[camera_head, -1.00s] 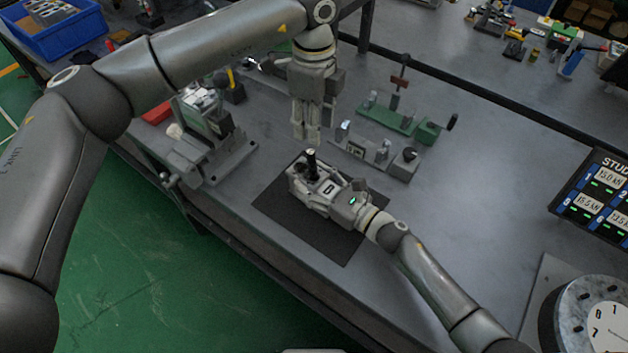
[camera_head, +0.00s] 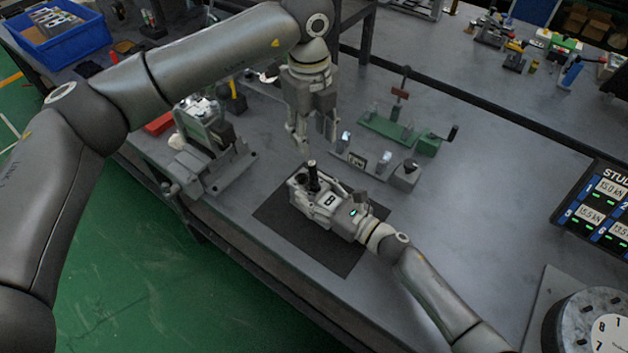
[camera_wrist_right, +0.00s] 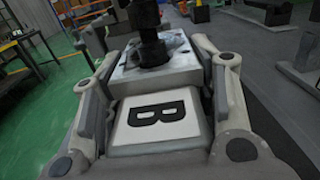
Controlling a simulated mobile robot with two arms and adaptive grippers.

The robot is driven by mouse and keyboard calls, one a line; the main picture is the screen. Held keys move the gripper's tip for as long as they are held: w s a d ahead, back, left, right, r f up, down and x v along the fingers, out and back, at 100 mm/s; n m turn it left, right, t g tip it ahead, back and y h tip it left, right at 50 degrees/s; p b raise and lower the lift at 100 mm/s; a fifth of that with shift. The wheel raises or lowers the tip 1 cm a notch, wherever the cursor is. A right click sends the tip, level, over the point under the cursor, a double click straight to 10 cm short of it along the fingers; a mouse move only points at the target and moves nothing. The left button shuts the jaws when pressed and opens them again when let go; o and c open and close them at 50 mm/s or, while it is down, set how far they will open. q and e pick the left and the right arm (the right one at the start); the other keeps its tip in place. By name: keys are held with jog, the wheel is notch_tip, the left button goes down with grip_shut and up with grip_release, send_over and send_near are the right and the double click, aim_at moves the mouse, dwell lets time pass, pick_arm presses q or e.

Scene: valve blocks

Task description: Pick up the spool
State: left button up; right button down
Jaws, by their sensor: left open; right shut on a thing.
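The spool appears to be the dark upright rod (camera_head: 313,178) standing out of a grey valve block (camera_head: 299,195) marked "B". In the right wrist view the dark rod (camera_wrist_right: 152,45) rises from the far part of the block (camera_wrist_right: 157,122), its top cut off by the picture's edge. My right gripper (camera_head: 320,204) is shut on the block, with a finger along each side; these fingers also show in the right wrist view (camera_wrist_right: 160,78). My left gripper (camera_head: 316,146) points down, open and empty, just above the rod's top, apart from it in the picture.
A dark mat (camera_head: 345,258) lies under the block on the grey table. Grey fixtures (camera_head: 375,165) and a green fixture (camera_head: 393,130) stand behind to the right. A grey machine (camera_head: 215,160) stands to the left.

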aim_at(313, 164)
pick_arm(q)
jog(key=m, duration=0.2)
jog(key=shift+a+m, duration=0.1)
jog(key=shift+m, duration=0.3)
jog(key=shift+f, duration=0.4)
notch_tip(313, 164, down, 11)
jog(key=shift+w+f, duration=0.1)
grip_shut()
